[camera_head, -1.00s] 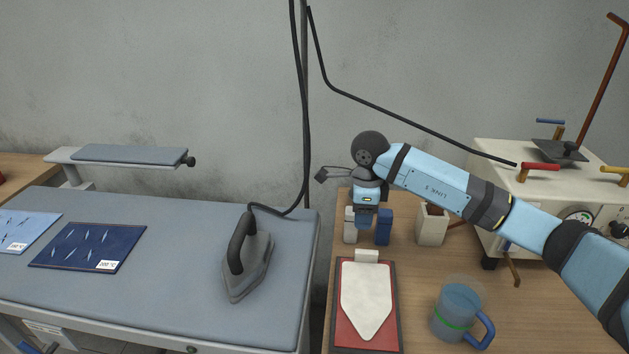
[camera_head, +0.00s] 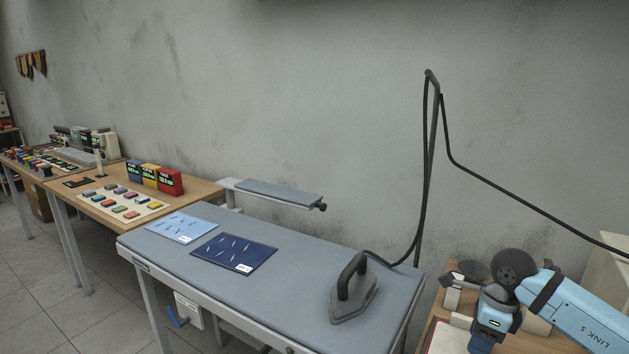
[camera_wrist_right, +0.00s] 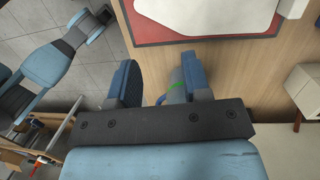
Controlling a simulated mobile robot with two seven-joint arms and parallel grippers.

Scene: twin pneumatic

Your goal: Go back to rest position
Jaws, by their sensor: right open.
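My right gripper shows at the bottom right of the head view (camera_head: 484,342), pointing down over the wooden table; its fingertips are cut off or hidden there. In the right wrist view its two blue fingers stand apart (camera_wrist_right: 158,86), with nothing held between them. Part of the mug with a green band (camera_wrist_right: 177,86) shows beyond the fingers, partly hidden by the right one. My left gripper cannot be made out in the head view.
The iron (camera_head: 352,292) stands on the grey ironing board (camera_head: 310,262), left of my right arm. The white plate on its red pad (camera_wrist_right: 220,33) lies on the wooden table (camera_wrist_right: 240,65). A cable hangs from a pole (camera_head: 434,150). Open floor (camera_head: 110,320) lies at left.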

